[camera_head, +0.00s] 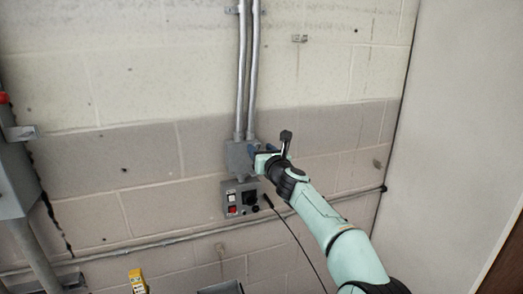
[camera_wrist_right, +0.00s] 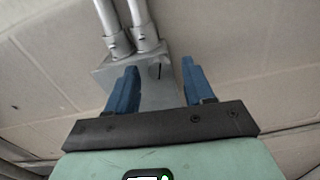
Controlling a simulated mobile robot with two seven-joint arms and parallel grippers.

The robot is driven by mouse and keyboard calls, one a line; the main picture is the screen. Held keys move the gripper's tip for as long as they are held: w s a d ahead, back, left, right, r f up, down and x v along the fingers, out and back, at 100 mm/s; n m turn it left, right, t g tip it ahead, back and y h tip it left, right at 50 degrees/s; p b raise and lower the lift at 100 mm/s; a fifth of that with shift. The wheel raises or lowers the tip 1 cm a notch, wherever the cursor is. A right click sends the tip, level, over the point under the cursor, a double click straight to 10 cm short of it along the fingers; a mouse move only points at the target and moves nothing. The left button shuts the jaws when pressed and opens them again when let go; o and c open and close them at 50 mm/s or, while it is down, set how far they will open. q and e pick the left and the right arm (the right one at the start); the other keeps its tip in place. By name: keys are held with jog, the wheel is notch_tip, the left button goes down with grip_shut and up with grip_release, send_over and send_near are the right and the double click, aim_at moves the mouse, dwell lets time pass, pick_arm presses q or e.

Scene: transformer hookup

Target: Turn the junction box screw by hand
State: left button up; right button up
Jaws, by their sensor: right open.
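The grey junction box (camera_head: 236,155) is mounted on the block wall at the lower end of two metal conduits. My right gripper (camera_head: 256,150) is at its right side in the head view, and its hand hides part of the box. In the right wrist view, the two blue fingers (camera_wrist_right: 158,72) are apart, with the box (camera_wrist_right: 110,68) beyond and between them. A short dark mark (camera_wrist_right: 160,71) shows on the box face between the fingers; I cannot tell whether it is the screw. Nothing is held. My left gripper is out of view.
A control panel (camera_head: 231,212) with switches and a red button sits just below the box. A black cable (camera_head: 295,238) hangs from near it. A horizontal pipe (camera_head: 165,242) runs along the wall below. A grey cabinet (camera_head: 12,175) is at the far left. A yellow item (camera_head: 137,280) shows at the bottom.

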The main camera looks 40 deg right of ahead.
grip_shut()
jog(key=shift+n, duration=0.5)
